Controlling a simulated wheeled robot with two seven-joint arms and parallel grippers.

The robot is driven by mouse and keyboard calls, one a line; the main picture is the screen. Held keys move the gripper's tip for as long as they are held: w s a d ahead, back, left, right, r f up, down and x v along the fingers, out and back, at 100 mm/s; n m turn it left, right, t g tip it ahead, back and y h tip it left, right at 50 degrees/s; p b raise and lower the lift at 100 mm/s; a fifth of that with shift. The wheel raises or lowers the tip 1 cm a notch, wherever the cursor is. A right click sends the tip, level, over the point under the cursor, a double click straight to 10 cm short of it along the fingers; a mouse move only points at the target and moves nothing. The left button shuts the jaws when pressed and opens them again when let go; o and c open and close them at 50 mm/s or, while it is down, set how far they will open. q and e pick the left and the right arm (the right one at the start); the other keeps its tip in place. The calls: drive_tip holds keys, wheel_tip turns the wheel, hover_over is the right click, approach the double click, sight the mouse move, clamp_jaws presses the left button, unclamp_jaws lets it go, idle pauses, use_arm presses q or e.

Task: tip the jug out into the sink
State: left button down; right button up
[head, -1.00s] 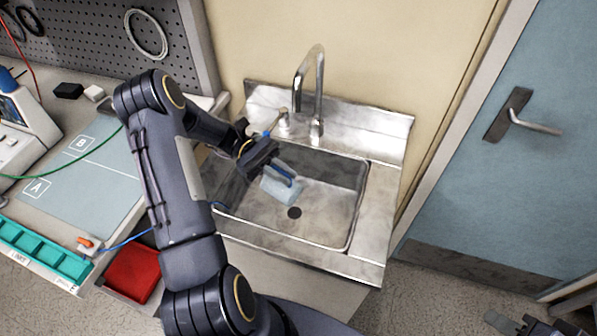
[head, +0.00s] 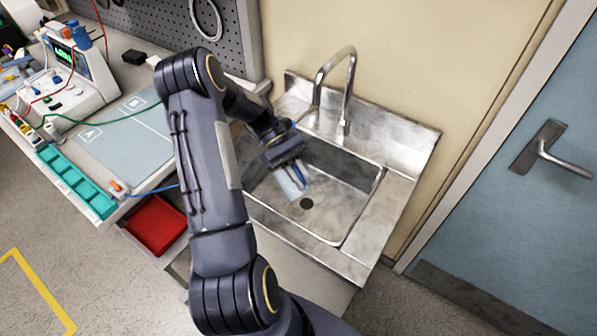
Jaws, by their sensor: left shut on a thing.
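The steel sink (head: 338,222) is set in a metal counter with a tall curved tap (head: 349,95) behind it. My left gripper (head: 293,163) is over the left part of the basin. It is shut on the jug (head: 290,186), a pale blue, see-through vessel with a darker blue handle. The jug hangs tilted inside the basin outline, to the upper left of the dark drain (head: 306,203). The gripper hides part of the jug, and I cannot tell whether liquid is in it or coming out. My right gripper is out of view.
A workbench at left carries a bench instrument (head: 75,75), a grey-blue mat (head: 125,135) and a teal compartment tray (head: 75,182). A red bin (head: 155,224) sits below the bench edge. A blue door (head: 520,215) stands at right.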

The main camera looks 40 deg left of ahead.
use_arm(q)
drive_tip(key=f+y+b, duration=0.2)
drive_tip(key=y+b, duration=0.1)
drive_tip(key=y, duration=0.1)
drive_tip(key=f+t+y+b, duration=0.1)
drive_tip(key=f+y+b, duration=0.1)
drive_tip(key=y, duration=0.2)
drive_tip(key=d+f+t+y+b, duration=0.1)
drive_tip(key=f+y+b, duration=0.1)
drive_tip(key=y+b, duration=0.1)
drive_tip(key=shift+f+y+b, duration=0.1)
drive_tip(key=shift+y+b, duration=0.2)
drive_tip(key=shift+y, duration=0.1)
drive_tip(key=shift+s+r+p, duration=0.1)
drive_tip(key=shift+r+p, duration=1.1)
drive_tip(key=shift+r, duration=0.4)
drive_tip(key=shift+d+f, duration=0.1)
